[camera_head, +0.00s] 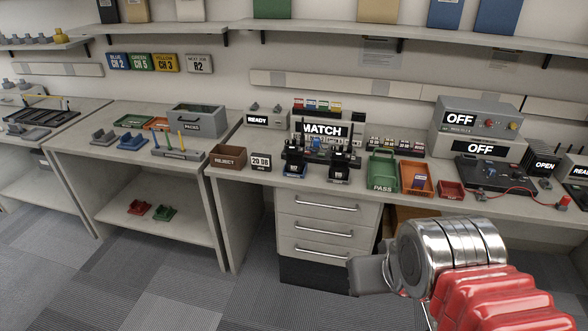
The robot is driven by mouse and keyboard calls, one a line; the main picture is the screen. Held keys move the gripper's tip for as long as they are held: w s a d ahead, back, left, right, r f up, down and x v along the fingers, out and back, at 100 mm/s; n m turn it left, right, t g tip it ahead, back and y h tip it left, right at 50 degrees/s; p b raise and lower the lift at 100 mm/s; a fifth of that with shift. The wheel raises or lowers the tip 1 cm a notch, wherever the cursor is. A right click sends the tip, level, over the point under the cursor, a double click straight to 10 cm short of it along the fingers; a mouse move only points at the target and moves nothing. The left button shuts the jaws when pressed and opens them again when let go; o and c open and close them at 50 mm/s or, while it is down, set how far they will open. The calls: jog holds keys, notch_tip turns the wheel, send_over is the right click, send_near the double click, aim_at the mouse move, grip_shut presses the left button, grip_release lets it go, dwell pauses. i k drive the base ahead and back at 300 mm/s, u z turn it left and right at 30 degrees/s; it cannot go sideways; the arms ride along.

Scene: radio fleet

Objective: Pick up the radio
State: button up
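Two black radio-like units stand upright on the middle bench, a left one (294,158) and a right one (341,166). Each has a thin dark antenna-like part on top. I cannot tell which one is the task's radio. They stand in front of a display reading MATCH (321,129). My gripper (364,275) is at the lower right, in front of the bench and below its top, well apart from both units. It points left. Its fingertips show edge-on, so I cannot tell whether it is open or shut. No radio shows in it.
A brown REJECT bin (228,158) and a 20 DB sign (261,162) stand left of the units. A green PASS tray (382,171) and an orange tray (416,179) stand right. The drawer unit (325,222) is below. Grey OFF boxes (480,120) stand farther right.

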aim_at(295, 160)
jog(key=k, duration=0.3)
jog(key=u, duration=0.2)
jog(key=i, duration=0.4)
jog(key=u, duration=0.7)
jog(key=i, duration=1.7)
jog(key=z, duration=0.3)
